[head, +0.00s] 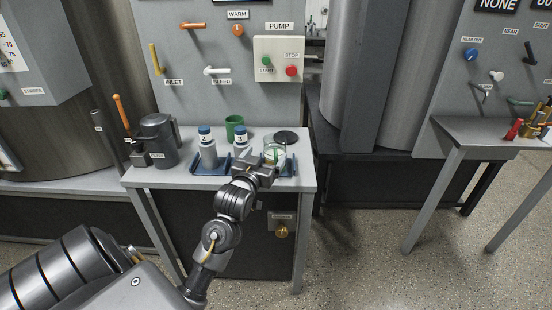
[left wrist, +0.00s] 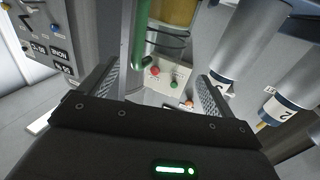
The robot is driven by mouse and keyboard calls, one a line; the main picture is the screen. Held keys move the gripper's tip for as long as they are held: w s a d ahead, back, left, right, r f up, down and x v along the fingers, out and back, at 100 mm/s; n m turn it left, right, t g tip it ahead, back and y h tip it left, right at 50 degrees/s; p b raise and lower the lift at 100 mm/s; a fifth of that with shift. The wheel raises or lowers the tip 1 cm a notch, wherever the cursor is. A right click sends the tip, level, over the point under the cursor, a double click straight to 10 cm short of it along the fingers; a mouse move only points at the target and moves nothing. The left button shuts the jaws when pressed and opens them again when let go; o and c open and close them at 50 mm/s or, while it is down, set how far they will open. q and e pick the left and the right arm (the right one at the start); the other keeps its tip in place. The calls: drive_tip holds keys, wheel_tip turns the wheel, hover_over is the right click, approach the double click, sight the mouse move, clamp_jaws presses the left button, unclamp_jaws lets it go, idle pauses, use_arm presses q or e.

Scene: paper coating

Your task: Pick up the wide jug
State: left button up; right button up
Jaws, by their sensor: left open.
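A clear, wide vessel with a green upright strip, which looks like the wide jug (head: 275,151), stands at the right of the small table. My left gripper (head: 266,167) is at its near side, partly covering its lower part. In the left wrist view my left gripper (left wrist: 157,80) is open, its two fingers spread with nothing clamped. A green bar (left wrist: 144,40) runs down between the fingers from the top, with an amber part (left wrist: 174,10) beside it. I cannot tell whether the fingers touch the jug. My right gripper is not in view.
The pump panel (head: 279,58) rises behind.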

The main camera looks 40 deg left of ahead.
sight(271, 148)
use_arm(q)
drive_tip(key=shift+x, duration=3)
drive_tip(key=shift+d+f, duration=0.1)
drive_tip(key=c, duration=1.4)
drive_tip(key=shift+c, duration=0.5)
